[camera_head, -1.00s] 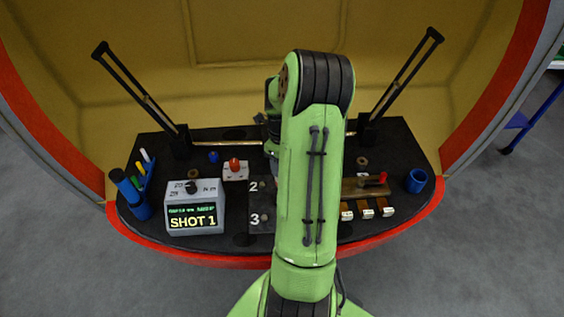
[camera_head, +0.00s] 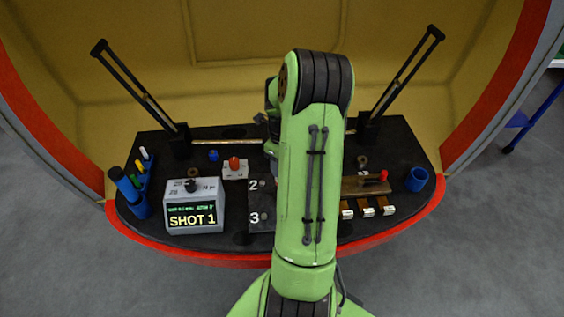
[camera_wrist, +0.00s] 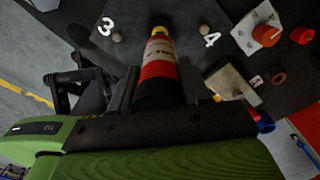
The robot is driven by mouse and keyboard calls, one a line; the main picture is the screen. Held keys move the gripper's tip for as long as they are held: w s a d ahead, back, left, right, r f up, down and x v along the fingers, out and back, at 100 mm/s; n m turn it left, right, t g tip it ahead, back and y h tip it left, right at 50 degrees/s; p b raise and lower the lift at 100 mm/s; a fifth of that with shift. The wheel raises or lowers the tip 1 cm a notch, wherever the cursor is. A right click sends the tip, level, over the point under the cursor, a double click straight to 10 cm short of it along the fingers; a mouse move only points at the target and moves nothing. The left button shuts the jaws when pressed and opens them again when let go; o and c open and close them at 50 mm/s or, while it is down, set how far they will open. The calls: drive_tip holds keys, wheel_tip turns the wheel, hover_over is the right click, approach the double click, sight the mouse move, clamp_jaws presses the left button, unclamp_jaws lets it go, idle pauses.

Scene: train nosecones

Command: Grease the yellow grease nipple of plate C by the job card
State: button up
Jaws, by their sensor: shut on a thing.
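My gripper (camera_wrist: 158,78) is shut on a red and black cylindrical tool (camera_wrist: 160,66) with a white label and a pale orange-yellow tip. The tool points at a dark plate (camera_wrist: 135,12) marked 3 and 4, between two grey round studs. Whether its tip touches anything, I cannot tell. In the head view my arm hides the gripper and much of the plate; numbers 2 and 3 show on its left part (camera_head: 257,204). A grey box (camera_head: 194,206) with a dial and a screen reads SHOT 1. I cannot make out a yellow nipple, a letter C or a readable job card.
On the black bench, a white block with a red knob (camera_head: 235,167) stands left of my arm. Coloured sticks (camera_head: 146,165) and a blue cylinder stand far left. A blue cup (camera_head: 416,180) and a brown block with a red handle (camera_head: 367,185) are right. Two black posts rise behind.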

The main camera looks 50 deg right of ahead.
drive_tip(key=shift+f, duration=0.15)
wheel_tip(320, 180, up, 6)
drive_tip(key=p, duration=0.4)
drive_tip(key=shift+f, duration=0.2)
drive_tip(key=shift+d, duration=0.1)
